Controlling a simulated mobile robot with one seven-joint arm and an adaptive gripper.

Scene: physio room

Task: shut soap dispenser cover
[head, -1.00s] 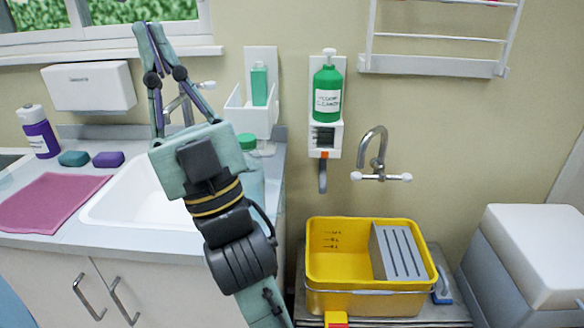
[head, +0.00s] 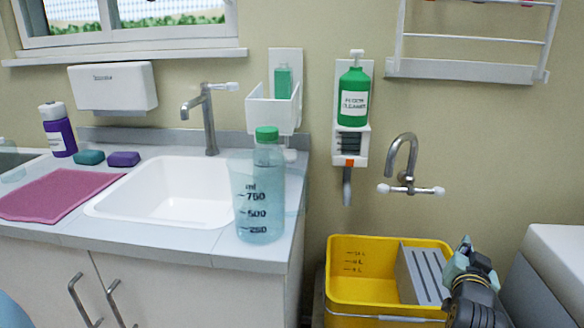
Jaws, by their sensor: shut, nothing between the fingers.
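The soap dispenser (head: 285,59) is a white wall unit above the right end of the sink counter. A green soap container (head: 283,82) shows inside it. Its white cover (head: 271,116) is swung down and out from the wall, so the dispenser stands open. My gripper (head: 465,242) is at the lower right, in front of the yellow bucket's right end. It is shut and empty, well apart from the dispenser and to its right. Its fingers are foreshortened and small in the view.
A tap (head: 405,165) juts from the wall above the yellow bucket (head: 352,243).

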